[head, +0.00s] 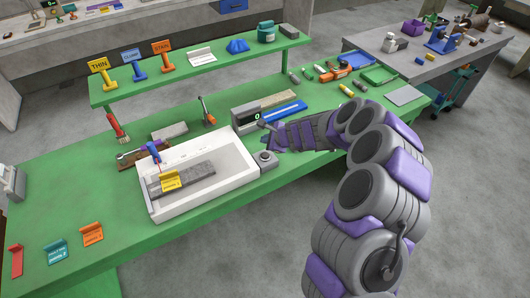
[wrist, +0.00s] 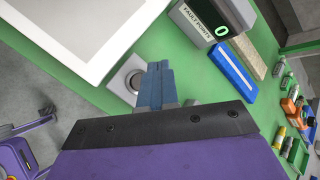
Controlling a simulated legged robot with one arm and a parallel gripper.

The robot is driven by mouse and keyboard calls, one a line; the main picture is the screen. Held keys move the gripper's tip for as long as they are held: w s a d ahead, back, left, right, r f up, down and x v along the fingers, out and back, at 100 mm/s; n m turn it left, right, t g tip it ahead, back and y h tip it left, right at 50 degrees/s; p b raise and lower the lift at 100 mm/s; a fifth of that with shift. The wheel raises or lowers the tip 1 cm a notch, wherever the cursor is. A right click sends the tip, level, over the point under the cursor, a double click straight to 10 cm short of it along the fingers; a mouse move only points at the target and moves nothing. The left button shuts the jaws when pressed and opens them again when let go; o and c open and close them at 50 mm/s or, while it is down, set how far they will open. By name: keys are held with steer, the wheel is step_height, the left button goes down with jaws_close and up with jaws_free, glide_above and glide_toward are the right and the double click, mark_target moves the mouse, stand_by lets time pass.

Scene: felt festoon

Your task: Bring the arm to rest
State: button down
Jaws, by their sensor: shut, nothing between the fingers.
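My arm reaches from the lower right of the head view over the green bench (head: 210,228). My gripper (head: 266,142) is just right of the white tray (head: 205,212) and close to the small grey block with a round knob (head: 265,160). In the wrist view the blue-grey fingers of my gripper (wrist: 156,82) are together, with nothing between them. They appear beside the round knob (wrist: 133,82); I cannot tell whether they touch it. The counter box with a green 0 (head: 246,118) stands just behind.
In the white tray lies a grey bar (head: 190,178) with a yellow tag (head: 170,182). A blue ruler-like bar (head: 284,112) and several tools lie behind my gripper. A raised green shelf (head: 205,70) runs along the back.

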stand_by(0.4)
steer(key=s+a+r+n+g+y, duration=0.1)
steer(key=s+a+r+n+g, duration=0.1)
steer(key=s+r+n, duration=0.55)
steer(key=s+a+r+n+g+y, duration=0.15)
steer(key=s+r+n, duration=0.25)
steer(key=s+r, duration=0.65)
steer(key=s+d+n+g+h, duration=0.1)
steer(key=s+d+n+h, duration=0.1)
steer(key=s+d, duration=0.5)
steer(key=s+d+n+g+h, duration=0.2)
steer(key=s+d+h, duration=0.2)
steer(key=s, duration=0.9)
steer(key=s+d+n+g+h, duration=0.1)
steer(key=s+d+n+h, duration=0.1)
steer(key=s+d, duration=0.9)
steer(key=shift+g+h, duration=0.35)
steer(key=shift+h, duration=0.2)
steer(key=shift+d, duration=0.1)
